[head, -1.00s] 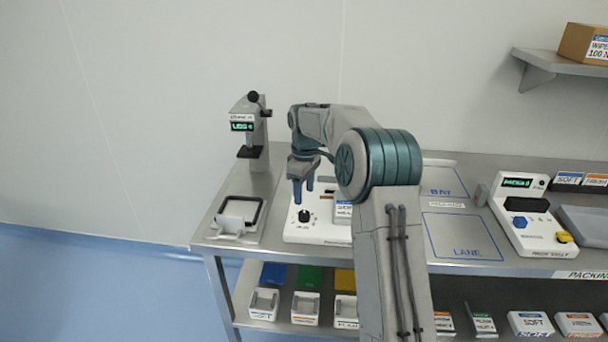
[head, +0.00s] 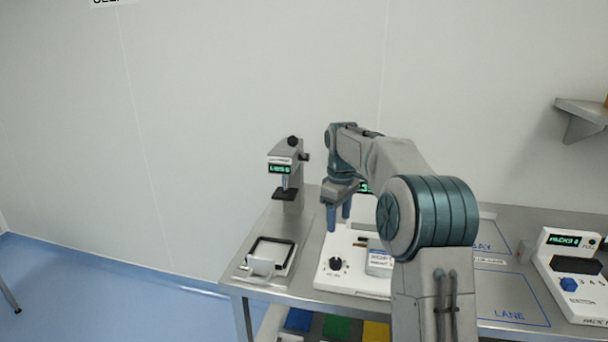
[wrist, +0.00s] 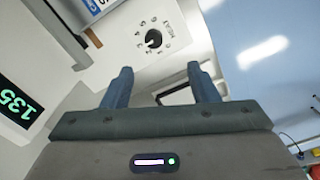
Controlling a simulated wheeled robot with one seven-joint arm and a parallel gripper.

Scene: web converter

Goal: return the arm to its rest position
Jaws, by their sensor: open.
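My gripper (head: 338,216) hangs pointing down above the white machine with the black knob, in the head view. Its two blue fingers are apart with nothing between them. The wrist view shows the same open fingers (wrist: 160,88), with the black knob (wrist: 153,38) on the white panel beyond them. My arm is bent, with its elbow raised over the bench, and it hides part of the bench top. The white machine (head: 328,279) carries a label box (head: 380,262) at its right side.
A grey press (head: 287,172) with a green display stands at the back left. A console (head: 575,284) and a wall shelf (head: 585,112) are at right. Blue floor (head: 110,300) is open at left.

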